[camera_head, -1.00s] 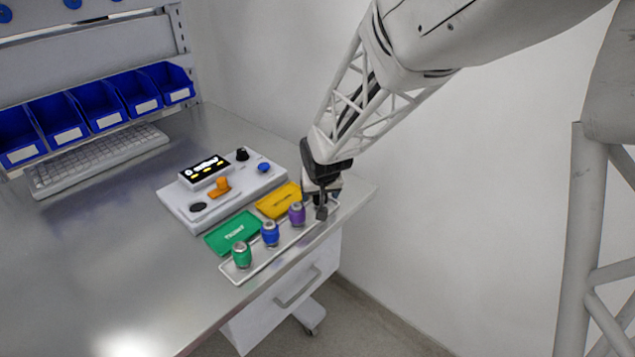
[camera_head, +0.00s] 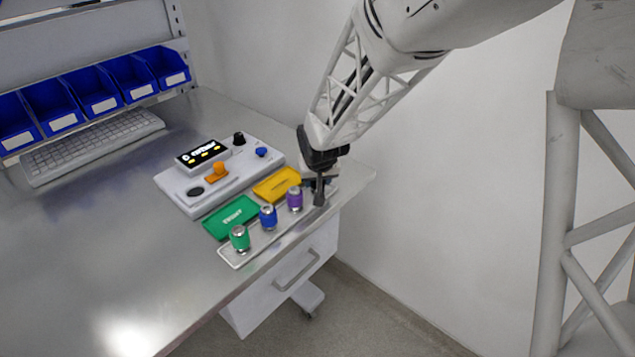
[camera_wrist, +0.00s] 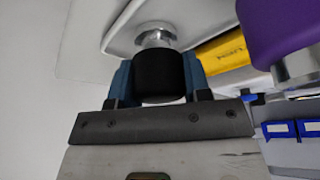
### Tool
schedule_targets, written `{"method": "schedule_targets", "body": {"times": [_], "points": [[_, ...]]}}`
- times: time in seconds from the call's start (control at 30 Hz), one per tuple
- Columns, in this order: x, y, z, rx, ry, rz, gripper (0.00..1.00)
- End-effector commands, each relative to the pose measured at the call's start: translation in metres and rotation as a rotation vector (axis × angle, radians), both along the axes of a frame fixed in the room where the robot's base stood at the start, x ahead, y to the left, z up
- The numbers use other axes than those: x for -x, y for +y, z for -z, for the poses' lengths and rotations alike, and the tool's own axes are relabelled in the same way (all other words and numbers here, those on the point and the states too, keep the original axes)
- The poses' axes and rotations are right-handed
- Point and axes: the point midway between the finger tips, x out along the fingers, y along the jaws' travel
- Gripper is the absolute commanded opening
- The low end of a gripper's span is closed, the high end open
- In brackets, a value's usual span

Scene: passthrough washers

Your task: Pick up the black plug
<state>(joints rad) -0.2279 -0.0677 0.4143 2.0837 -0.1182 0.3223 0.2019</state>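The black plug (camera_wrist: 160,76) is upright between the two blue-grey fingers of my gripper (camera_wrist: 160,82) in the wrist view, and both fingers lie against its sides. Its silver end (camera_wrist: 154,38) points toward the pale tray (camera_wrist: 122,32). In the head view my gripper (camera_head: 319,180) points down at the right end of the tray (camera_head: 232,257), with the dark plug (camera_head: 319,198) below it. I cannot tell whether the silver end still touches the tray.
The purple plug (camera_head: 294,199) stands closest to my gripper, then the blue plug (camera_head: 268,216) and green plug (camera_head: 239,238). Behind them are yellow (camera_head: 277,184) and green (camera_head: 231,217) trays and a white control box (camera_head: 178,184).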

Motion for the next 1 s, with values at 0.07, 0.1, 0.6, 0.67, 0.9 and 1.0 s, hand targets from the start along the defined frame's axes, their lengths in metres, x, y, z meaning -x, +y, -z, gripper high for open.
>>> {"method": "schedule_targets", "body": {"times": [0.07, 0.1, 0.6, 0.67, 0.9, 1.0], "points": [[0.000, 0.000, 0.000, 0.000, 0.000, 0.000, 0.31], [0.000, 0.000, 0.000, 0.000, 0.000, 0.000, 0.25], [0.000, 0.000, -0.007, -0.001, -0.002, 0.001, 0.18], [0.000, 0.000, -0.011, -0.001, -0.003, 0.001, 0.18], [0.001, 0.000, -0.038, 0.000, -0.002, -0.001, 0.18], [0.014, -0.003, -0.037, 0.000, 0.000, -0.001, 0.18]]}}
